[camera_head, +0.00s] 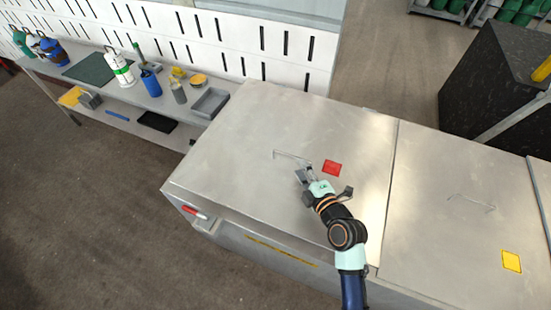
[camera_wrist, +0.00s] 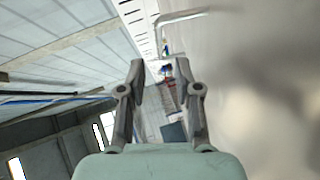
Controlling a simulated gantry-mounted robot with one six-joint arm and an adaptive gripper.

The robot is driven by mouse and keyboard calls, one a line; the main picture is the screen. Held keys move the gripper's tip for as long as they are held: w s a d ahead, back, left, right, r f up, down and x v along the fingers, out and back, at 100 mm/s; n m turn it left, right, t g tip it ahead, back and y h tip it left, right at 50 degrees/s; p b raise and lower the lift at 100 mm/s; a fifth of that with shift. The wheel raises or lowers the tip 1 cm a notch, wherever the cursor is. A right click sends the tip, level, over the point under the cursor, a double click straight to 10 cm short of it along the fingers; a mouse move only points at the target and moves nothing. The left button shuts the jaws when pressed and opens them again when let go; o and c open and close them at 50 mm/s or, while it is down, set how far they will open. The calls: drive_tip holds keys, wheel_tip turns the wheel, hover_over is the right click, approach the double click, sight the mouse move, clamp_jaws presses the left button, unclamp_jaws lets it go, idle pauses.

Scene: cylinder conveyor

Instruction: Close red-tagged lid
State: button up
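The red-tagged lid (camera_head: 250,130) is a large flat metal panel on the left part of a metal chest. It lies flat or nearly flat; I cannot tell if it is fully seated. Its red tag (camera_head: 332,168) is right of a thin bar handle (camera_head: 293,157). My gripper (camera_head: 302,175) is low over the lid, just in front of the handle. In the wrist view its fingers (camera_wrist: 160,68) are apart with nothing between them. A bent bar, likely the handle (camera_wrist: 182,15), shows beyond the fingers, and the lid surface (camera_wrist: 260,90) fills the right side.
A second lid (camera_head: 440,160) with a yellow tag (camera_head: 512,261) and its own handle (camera_head: 470,203) lies flat on the right. A red-handled part (camera_head: 195,212) is at the chest's front left. A shelf (camera_head: 160,100) with bottles and trays stands behind left.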

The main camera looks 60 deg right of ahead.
drive_tip(key=x, duration=0.7)
drive_tip(key=shift+w+d, duration=0.2)
clamp_jaws()
drive_tip(key=shift+f, duration=0.1)
